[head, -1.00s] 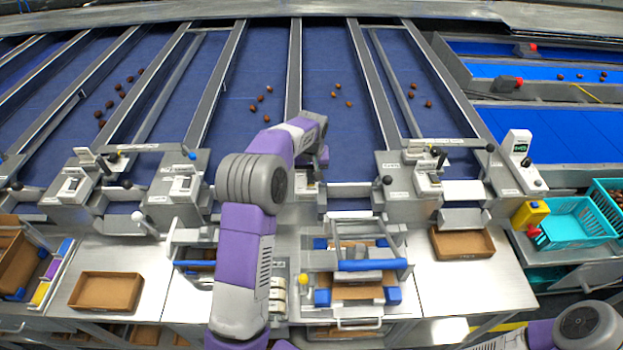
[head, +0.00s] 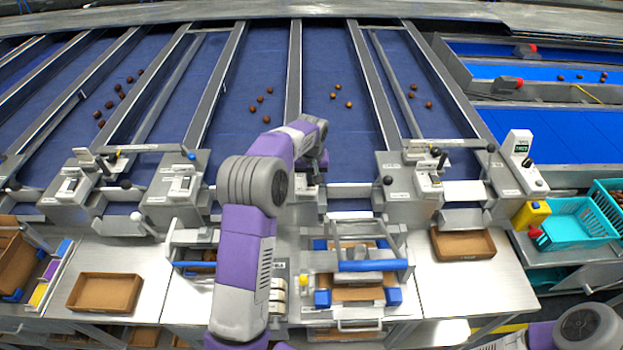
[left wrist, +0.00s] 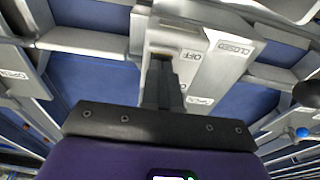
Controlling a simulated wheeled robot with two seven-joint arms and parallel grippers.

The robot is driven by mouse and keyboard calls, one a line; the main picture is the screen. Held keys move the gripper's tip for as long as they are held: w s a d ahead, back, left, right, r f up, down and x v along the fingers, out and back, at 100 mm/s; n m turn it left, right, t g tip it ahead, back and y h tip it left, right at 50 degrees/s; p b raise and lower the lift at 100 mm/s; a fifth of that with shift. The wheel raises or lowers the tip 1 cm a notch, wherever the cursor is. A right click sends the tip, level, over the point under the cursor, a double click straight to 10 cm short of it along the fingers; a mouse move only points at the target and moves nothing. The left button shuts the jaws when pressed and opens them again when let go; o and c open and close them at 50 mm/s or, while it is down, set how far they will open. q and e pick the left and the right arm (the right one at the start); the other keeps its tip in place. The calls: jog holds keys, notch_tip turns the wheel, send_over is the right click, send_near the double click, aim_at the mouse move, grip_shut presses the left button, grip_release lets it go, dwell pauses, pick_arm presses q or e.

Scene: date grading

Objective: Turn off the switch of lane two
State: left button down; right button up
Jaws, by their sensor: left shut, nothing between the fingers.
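My left gripper (head: 317,182) is shut and empty, reaching down over the control box between the two middle lanes. That grey box (left wrist: 210,65) fills the middle of the left wrist view. It has a white plate with an OFF label (left wrist: 190,56) and another with a CLOSED label (left wrist: 235,47). The shut fingers (left wrist: 163,70) stand just beside the OFF label, in front of the switch spot. The switch's lever is mostly hidden behind them, so I cannot tell its position or whether they touch it. My right gripper is out of view.
Similar control boxes stand left (head: 180,184) and right (head: 428,184). A black-knobbed lever (left wrist: 305,93) is right of the fingers in the wrist view. Blue belts (head: 340,130) carry dates behind. A blue-handled tray stand (head: 365,266) and cardboard trays (head: 105,292) are in front.

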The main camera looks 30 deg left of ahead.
pick_arm(q)
notch_tip(320, 180, up, 7)
jog(key=p, duration=0.5)
dwell(0.6)
